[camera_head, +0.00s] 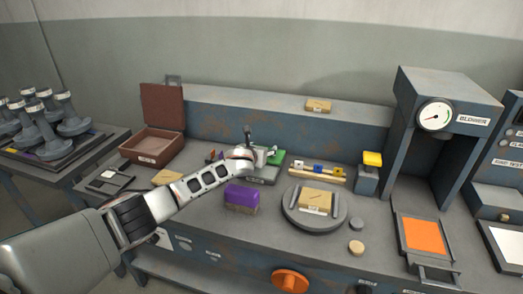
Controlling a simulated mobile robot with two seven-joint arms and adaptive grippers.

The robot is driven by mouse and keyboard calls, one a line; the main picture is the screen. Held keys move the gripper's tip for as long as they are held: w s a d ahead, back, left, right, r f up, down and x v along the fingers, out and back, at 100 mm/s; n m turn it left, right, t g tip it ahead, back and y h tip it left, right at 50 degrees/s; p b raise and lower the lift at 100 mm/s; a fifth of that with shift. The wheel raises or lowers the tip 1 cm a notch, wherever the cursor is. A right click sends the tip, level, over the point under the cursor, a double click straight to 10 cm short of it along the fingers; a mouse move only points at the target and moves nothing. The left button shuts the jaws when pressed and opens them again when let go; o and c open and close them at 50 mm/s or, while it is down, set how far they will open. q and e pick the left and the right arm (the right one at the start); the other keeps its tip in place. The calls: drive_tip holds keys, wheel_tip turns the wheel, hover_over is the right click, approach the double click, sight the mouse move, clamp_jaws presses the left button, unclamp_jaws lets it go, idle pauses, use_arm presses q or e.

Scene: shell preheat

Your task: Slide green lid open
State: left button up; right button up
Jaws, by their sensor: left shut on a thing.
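The green lid (275,157) shows as a small green patch on a low grey box (264,174) in the middle of the bench. My left arm reaches in from the left. My left gripper (254,156) is at the left side of the green lid and is shut on it. The wrist hides the fingertips and the left part of the box, so the exact contact is hidden. My right gripper is not in view.
A purple block (241,197) stands just in front of the box. A round plate (296,214) carrying a tan block is to the right. A rack with coloured blocks (317,172) lies behind it. An open brown box (154,145) stands at left.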

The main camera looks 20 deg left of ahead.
use_arm(q)
drive_tip(key=o, duration=1.2)
drive_tip(key=shift+d+f, duration=0.1)
drive_tip(key=shift+f, duration=0.1)
drive_tip(key=o, duration=0.4)
drive_tip(key=shift+r, duration=0.1)
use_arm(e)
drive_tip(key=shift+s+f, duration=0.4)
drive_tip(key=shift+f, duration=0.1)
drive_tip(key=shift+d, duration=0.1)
use_arm(q)
drive_tip(key=shift+s+r, duration=0.2)
drive_tip(key=shift+s, duration=0.05)
drive_tip(key=v, duration=1.1)
drive_tip(key=shift+s, duration=0.2)
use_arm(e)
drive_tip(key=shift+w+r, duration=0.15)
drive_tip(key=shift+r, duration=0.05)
